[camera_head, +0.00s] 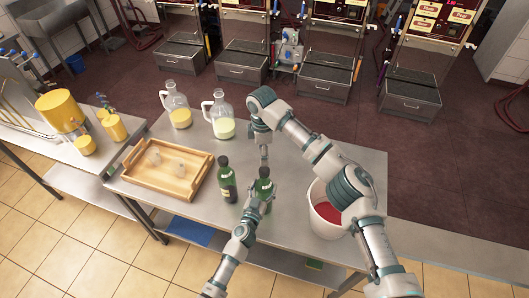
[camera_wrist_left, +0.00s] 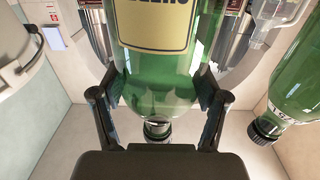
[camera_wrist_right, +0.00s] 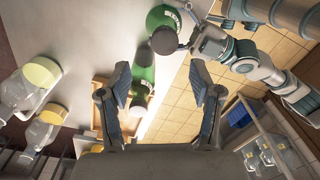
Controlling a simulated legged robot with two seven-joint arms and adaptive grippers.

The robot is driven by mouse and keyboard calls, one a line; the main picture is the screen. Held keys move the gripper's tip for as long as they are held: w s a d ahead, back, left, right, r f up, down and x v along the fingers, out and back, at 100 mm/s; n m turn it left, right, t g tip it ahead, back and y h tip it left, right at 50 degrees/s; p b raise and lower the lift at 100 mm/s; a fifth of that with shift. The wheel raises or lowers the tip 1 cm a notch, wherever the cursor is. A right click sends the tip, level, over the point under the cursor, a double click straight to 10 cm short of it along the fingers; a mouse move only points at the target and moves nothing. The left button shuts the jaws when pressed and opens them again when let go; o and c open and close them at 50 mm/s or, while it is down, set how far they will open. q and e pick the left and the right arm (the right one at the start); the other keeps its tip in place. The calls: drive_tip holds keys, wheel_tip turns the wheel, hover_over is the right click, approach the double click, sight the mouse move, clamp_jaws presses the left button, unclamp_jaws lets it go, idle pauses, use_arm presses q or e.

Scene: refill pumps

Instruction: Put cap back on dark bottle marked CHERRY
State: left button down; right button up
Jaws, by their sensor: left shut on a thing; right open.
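Two dark green bottles stand on the steel table. My left gripper (camera_head: 256,201) is shut around the right bottle (camera_head: 264,184), which also shows in the left wrist view (camera_wrist_left: 160,80) with a pale yellow label, its lettering cut off. Its dark top (camera_wrist_right: 164,40) shows in the right wrist view. The other bottle (camera_head: 227,182) stands just left of it, with a dark cap (camera_wrist_left: 264,131) in the left wrist view. I cannot tell which one is marked CHERRY. My right gripper (camera_head: 263,155) is open and empty, above and behind the held bottle. I see no loose cap.
A wooden tray (camera_head: 137,186) with small clear items lies left. Two clear jugs (camera_head: 176,108) (camera_head: 222,118) stand at the back. A white bucket (camera_head: 322,224) with red contents is at the right, beneath my right arm. Bare table lies between jugs and bottles.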

sight(264, 169)
drive_tip(key=n, duration=0.4)
drive_tip(key=shift+s+d+r+n, duration=0.1)
drive_tip(key=shift+s+d+n, duration=0.05)
drive_tip(key=shift+s+n, duration=0.15)
drive_tip(key=shift+f, duration=4)
